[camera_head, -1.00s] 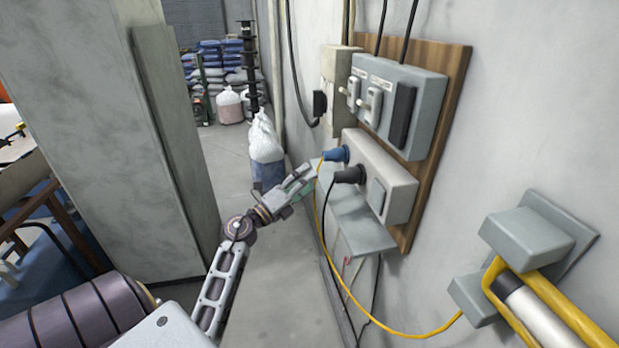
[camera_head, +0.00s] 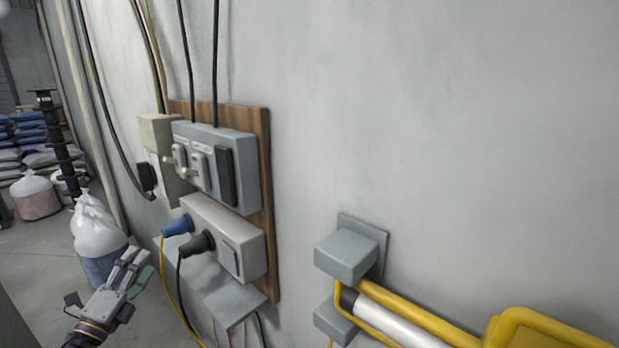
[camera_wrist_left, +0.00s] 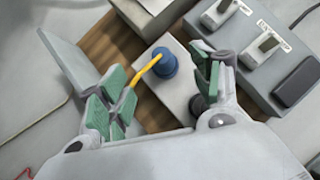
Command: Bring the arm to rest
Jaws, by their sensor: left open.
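My left gripper (camera_head: 130,274) is at the lower left of the head view, to the left of the wall sockets and apart from them. In the left wrist view its two green-padded fingers (camera_wrist_left: 162,92) stand wide apart with nothing held between them. Beyond them a blue plug (camera_wrist_left: 165,63) with a yellow cable sits in the pale socket box (camera_wrist_left: 184,98). In the head view the blue plug (camera_head: 178,226) and a black plug (camera_head: 197,244) both sit in the socket box (camera_head: 222,226). My right gripper is not in view.
A grey switch box (camera_head: 213,160) is on a wooden board (camera_head: 264,200) on the wall. A grey ledge (camera_head: 218,292) juts out below. A grey bracket with a yellow-framed tube (camera_head: 400,330) sticks out at right. White sacks (camera_head: 95,235) stand on the floor behind.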

